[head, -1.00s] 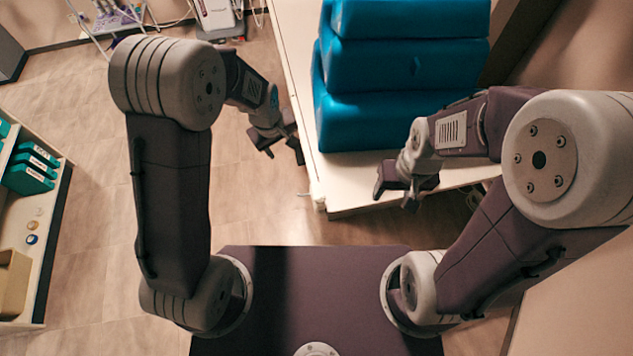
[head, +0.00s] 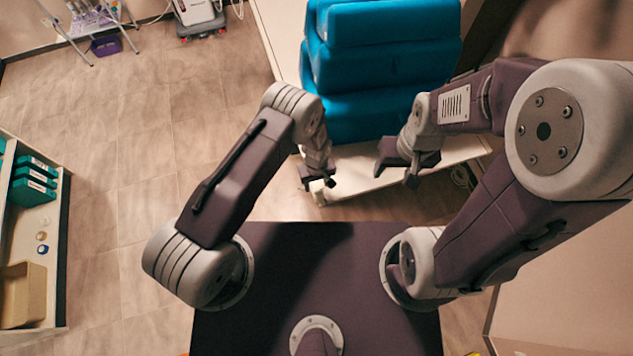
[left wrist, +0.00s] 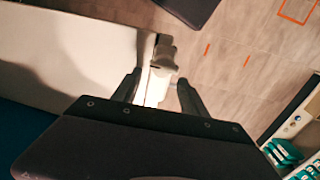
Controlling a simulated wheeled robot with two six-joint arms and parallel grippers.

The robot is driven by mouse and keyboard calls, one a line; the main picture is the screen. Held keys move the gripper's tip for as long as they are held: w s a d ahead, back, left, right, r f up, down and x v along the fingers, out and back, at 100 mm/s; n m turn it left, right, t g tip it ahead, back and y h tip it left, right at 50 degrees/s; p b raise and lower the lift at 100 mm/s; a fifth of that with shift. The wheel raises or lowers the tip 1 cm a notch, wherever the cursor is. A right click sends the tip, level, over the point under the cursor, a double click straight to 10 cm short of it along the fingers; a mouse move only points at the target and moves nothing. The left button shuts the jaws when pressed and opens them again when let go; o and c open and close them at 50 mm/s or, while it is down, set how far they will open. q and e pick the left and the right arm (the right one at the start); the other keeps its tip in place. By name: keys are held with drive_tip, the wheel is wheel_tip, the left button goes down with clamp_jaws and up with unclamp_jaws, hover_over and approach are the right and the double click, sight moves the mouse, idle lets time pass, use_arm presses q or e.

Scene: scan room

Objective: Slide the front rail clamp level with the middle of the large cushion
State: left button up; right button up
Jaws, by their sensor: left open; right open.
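A stack of blue cushions (head: 385,65) stands on the white couch top (head: 370,165) in the head view; which one is the large cushion I cannot tell. A small white rail clamp (head: 320,197) sits at the couch's near left corner, partly hidden by my left gripper. In the left wrist view the white clamp (left wrist: 158,72) shows between and just beyond the fingers. My left gripper (head: 317,182) is open over it, its fingers (left wrist: 157,92) on either side, without visible grip. My right gripper (head: 400,168) is open and empty above the couch's front edge, right of the clamp.
A shelf unit (head: 50,250) with teal boxes stands at the far left. A wheeled device (head: 198,15) and a stand with a purple bin (head: 105,45) are at the back left. The floor left of the couch is clear. A wall is at the right.

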use_arm(q)
drive_tip(key=shift+d+f, duration=0.15)
drive_tip(key=shift+f, duration=0.45)
clamp_jaws()
drive_tip(key=shift+w+r, duration=0.1)
idle(0.9)
